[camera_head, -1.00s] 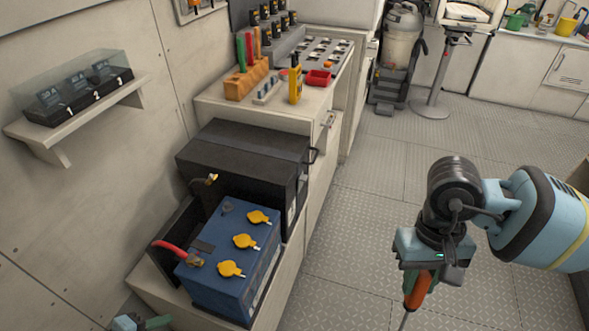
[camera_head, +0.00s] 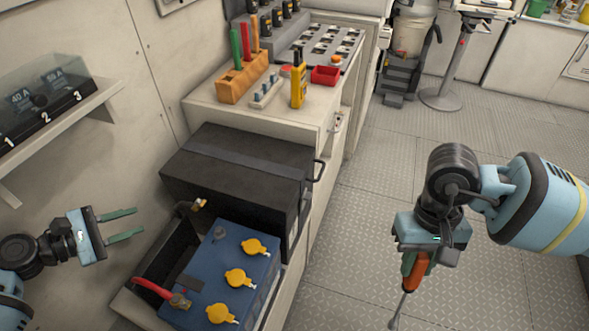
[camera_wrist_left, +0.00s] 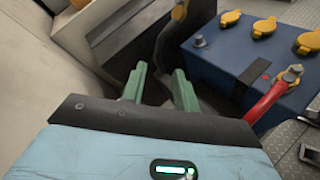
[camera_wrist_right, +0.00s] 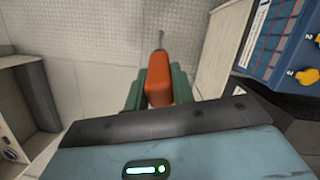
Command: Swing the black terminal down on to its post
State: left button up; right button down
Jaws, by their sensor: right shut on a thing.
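The blue battery (camera_head: 207,268) with yellow caps sits in an open compartment. Its bare grey post (camera_head: 220,232) stands at the back left corner; it also shows in the left wrist view (camera_wrist_left: 199,41). The black terminal (camera_head: 200,204), a brass-coloured end on a black cable, stands raised behind the battery, apart from the post; it is at the top of the left wrist view (camera_wrist_left: 180,11). My left gripper (camera_head: 141,221) is open and empty, left of the terminal and post. My right gripper (camera_head: 414,266) is shut on an orange-handled tool (camera_wrist_right: 160,76) over the floor.
A red cable's terminal (camera_head: 180,300) sits at the battery's front left corner. A black box (camera_head: 240,165) stands behind the battery. A wall shelf (camera_head: 60,125) is at the left. A counter (camera_head: 250,110) with tools stands behind. The floor right of the battery is clear.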

aim_at(177, 207)
pick_arm(q)
jog(key=x, duration=1.2)
jog(key=shift+w, duration=0.1)
jog(key=shift+c, duration=0.3)
grip_shut()
